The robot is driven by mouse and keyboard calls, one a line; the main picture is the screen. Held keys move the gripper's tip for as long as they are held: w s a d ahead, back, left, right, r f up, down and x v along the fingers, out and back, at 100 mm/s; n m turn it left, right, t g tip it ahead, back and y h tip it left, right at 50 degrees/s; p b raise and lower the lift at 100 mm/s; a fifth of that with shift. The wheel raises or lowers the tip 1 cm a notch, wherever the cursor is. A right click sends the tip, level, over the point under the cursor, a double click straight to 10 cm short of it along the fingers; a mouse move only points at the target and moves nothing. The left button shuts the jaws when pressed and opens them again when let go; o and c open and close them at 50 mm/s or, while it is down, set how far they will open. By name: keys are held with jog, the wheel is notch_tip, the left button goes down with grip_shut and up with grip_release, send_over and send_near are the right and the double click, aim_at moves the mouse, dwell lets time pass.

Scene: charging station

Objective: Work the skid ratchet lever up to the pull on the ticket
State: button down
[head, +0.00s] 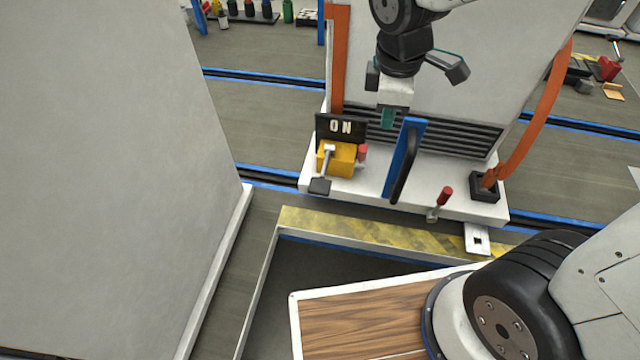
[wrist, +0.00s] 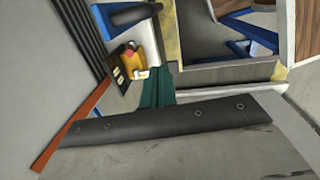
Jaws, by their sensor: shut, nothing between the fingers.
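The skid (head: 440,203) is a white base carrying a tall pale cabinet with an orange strap on each side. On its left front stands a yellow box (head: 337,160) with a pale lever (head: 327,158), a dark pad at the lever's foot and a red knob; it may be the ratchet. The yellow box also shows in the wrist view (wrist: 138,56). My gripper (head: 388,118), with teal fingertips, is shut and empty, to the right of the sign; its fingertips show in the wrist view (wrist: 157,88). I cannot make out a ticket.
A blue upright with a black handle (head: 404,165) stands right of my gripper. A red-handled lever (head: 440,203) and a black strap anchor (head: 485,187) are farther right. A yellow-black striped edge (head: 370,233) runs in front. A large grey panel (head: 100,150) fills the left.

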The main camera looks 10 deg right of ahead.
jog(key=w+a+f+n, duration=0.3)
jog(key=a+f+n, duration=0.3)
jog(key=f, duration=0.1)
jog(key=n, duration=0.7)
send_near(318, 187)
jog(key=shift+w+r, duration=0.15)
jog(key=shift+r, duration=0.15)
jog(key=shift+f, duration=0.15)
jog(key=f, duration=0.6)
jog(key=shift+w+d+f, duration=0.2)
jog(key=shift+d, duration=0.1)
jog(key=shift+f, duration=0.15)
